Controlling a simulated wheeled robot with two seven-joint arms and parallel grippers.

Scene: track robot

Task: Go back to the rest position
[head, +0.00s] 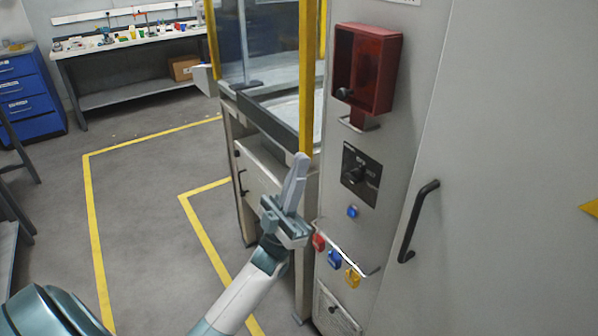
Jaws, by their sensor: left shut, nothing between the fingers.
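My left gripper (295,182) is in the middle of the head view, its arm coming up from the bottom left. It is shut and empty, with its fingers pointing up. It is in front of the machine frame, just left of the grey cabinet (440,120). I cannot tell whether it touches anything. My right gripper is not in view.
A workbench (130,40) and blue drawers (30,95) stand behind. Yellow-lined floor (140,190) at left is clear.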

